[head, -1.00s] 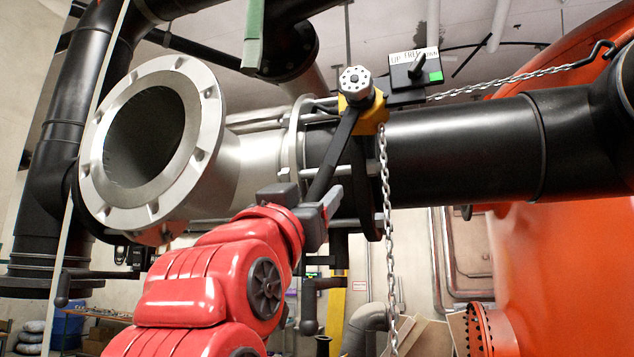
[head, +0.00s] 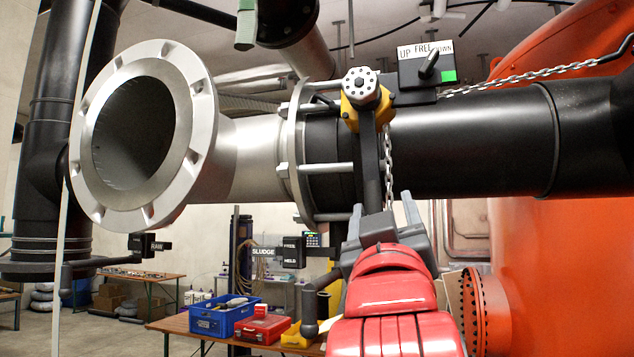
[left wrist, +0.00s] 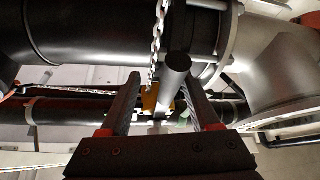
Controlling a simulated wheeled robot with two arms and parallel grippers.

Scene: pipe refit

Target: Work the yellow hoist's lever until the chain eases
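The yellow hoist (head: 351,113) hangs at the pipe flange joint, with a round grey knob on its front. Its dark lever (head: 369,165) points almost straight down. My left gripper (head: 382,213) is below the hoist, with its fingers spread apart on either side of the lever's lower end. In the left wrist view the lever (left wrist: 175,75) stands between the open fingers, nearer the right one, with the hoist's yellow body (left wrist: 150,101) beyond. A chain (head: 388,160) hangs beside the lever; its lower part is hidden behind my gripper. My right gripper is not in view.
A box marked UP, FREE, DOWN (head: 414,75) with a toggle and green patch sits beside the hoist. A chain (head: 540,78) runs right to a hook. The black pipe (head: 460,150), silver flanged pipe (head: 140,135) and orange tank (head: 560,260) surround the hoist.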

